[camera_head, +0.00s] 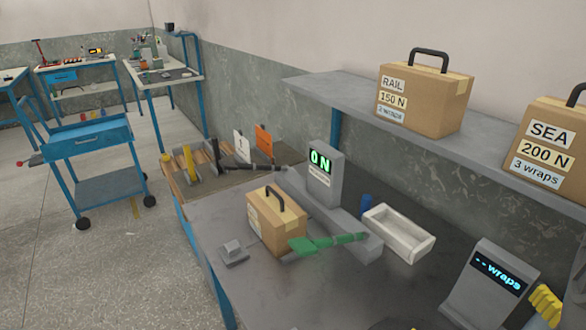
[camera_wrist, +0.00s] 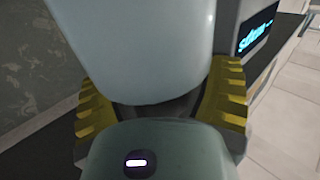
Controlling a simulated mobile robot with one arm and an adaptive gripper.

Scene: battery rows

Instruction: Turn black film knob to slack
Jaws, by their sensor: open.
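A large pale film roll (camera_wrist: 140,45) fills the top middle of the wrist view. Directly below it is a dark rounded part (camera_wrist: 155,113), which may be the black film knob; its shape and setting are mostly hidden. My gripper (camera_wrist: 160,105) is open, with one ribbed yellow finger on each side of this dark part. I cannot tell whether the fingers touch it. In the head view, only part of my gripper (camera_head: 545,304) shows at the right edge, beside the grey wraps display (camera_head: 490,285). The film roll and knob are not visible there.
The workbench (camera_head: 310,290) holds a carton (camera_head: 276,222), a grey stand reading "0 N" (camera_head: 322,178), a green-handled tool (camera_head: 325,243) and a white tray (camera_head: 399,233). Labelled RAIL (camera_head: 424,95) and SEA (camera_head: 545,150) cartons stand on the shelf. The bench's front middle is clear.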

